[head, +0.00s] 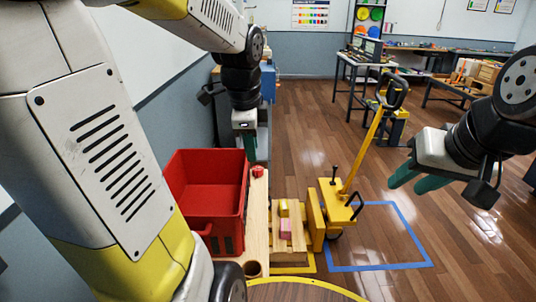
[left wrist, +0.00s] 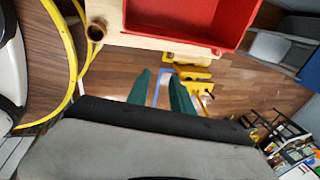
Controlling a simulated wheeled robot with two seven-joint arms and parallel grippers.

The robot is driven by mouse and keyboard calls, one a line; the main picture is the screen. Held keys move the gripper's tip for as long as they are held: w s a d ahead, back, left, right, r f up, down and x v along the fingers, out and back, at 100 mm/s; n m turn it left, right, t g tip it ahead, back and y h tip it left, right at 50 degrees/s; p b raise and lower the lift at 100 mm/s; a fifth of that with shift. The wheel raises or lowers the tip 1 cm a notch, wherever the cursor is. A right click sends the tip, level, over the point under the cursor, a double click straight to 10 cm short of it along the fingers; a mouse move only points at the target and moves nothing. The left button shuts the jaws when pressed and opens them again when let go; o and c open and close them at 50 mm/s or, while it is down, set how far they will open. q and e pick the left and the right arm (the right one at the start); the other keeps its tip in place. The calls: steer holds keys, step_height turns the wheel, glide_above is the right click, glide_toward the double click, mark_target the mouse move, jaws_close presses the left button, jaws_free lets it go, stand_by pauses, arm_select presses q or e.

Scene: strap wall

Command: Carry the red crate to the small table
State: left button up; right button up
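The red crate (head: 205,210) stands upright and looks empty on a light wooden top (head: 257,225) at the left of the head view. Part of it shows at the top of the left wrist view (left wrist: 190,18). My left gripper (head: 250,150) is above the far right corner of the crate, apart from it. Its teal fingers (left wrist: 161,88) are spread with nothing between them in the left wrist view. My right gripper (head: 412,180) is empty at the right, far from the crate, its two fingers apart. I cannot tell which surface is the small table.
A brown cup (head: 252,269) and a red knob (head: 258,172) are on the wooden top. A yellow pallet truck (head: 335,205) stands beside a pallet (head: 287,246) with small blocks. Blue tape (head: 385,266) outlines a floor area.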

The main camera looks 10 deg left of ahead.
arm_select(q)
steer(key=s+d+r+n+t+h, duration=0.1)
steer(key=s+d+n, duration=0.1)
steer(key=s+n, duration=0.3)
steer(key=s+d+r+n+t+h, duration=0.1)
steer(key=s+d+r+n+t, duration=0.1)
steer(key=s+n, duration=0.4)
steer(key=n, duration=0.4)
steer(key=shift+d, duration=0.2)
